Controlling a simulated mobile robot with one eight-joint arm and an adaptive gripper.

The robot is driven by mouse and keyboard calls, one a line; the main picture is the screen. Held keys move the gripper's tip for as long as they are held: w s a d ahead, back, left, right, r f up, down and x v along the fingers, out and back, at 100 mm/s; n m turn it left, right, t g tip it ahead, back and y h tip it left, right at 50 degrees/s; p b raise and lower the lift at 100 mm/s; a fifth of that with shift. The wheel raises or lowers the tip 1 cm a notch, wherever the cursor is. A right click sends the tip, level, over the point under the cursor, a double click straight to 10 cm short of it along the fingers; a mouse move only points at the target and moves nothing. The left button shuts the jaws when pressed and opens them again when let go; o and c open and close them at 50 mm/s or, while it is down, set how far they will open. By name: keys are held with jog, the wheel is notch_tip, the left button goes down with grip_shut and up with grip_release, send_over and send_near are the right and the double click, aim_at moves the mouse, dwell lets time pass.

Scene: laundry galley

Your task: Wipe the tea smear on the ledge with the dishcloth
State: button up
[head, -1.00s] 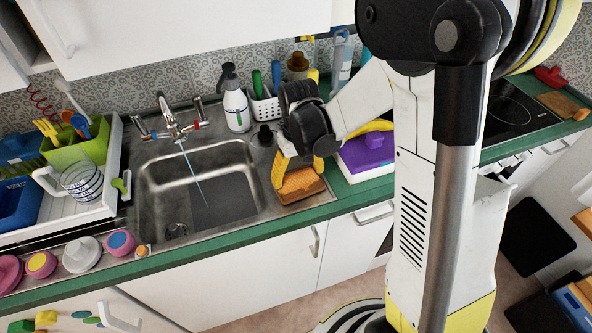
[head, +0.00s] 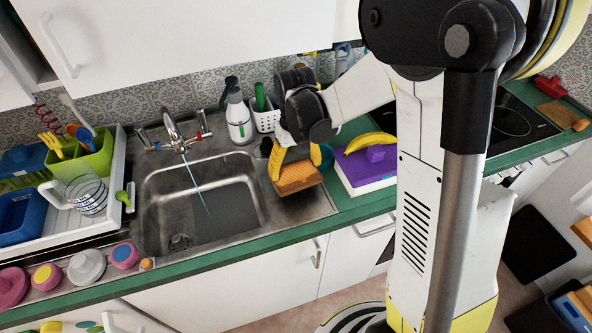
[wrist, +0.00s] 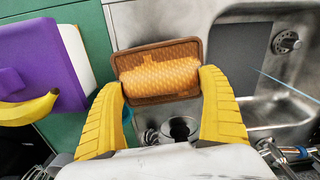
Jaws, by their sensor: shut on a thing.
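The dishcloth (head: 298,178) is an orange, waffle-textured bundle over a flat brown piece with a darker rim. It also shows in the wrist view (wrist: 160,76). My gripper (head: 294,165) has its yellow fingers either side of the orange bundle and is shut on it. In the head view the cloth lies over the steel ledge (head: 312,205) right of the sink basin; I cannot tell whether it touches the ledge. I cannot make out the tea smear in either view; the cloth and gripper may hide part of the ledge.
The sink basin (head: 205,200) is left of the cloth, with a running tap (head: 178,138). A purple box (head: 362,168) with a banana (head: 370,141) stands at right. A spray bottle (head: 238,118) and white caddy (head: 265,118) stand behind.

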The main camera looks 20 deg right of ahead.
jog(key=shift+s+r+p, duration=0.15)
jog(key=shift+r+p, duration=0.75)
jog(key=shift+r, duration=0.8)
jog(key=shift+f, duration=0.1)
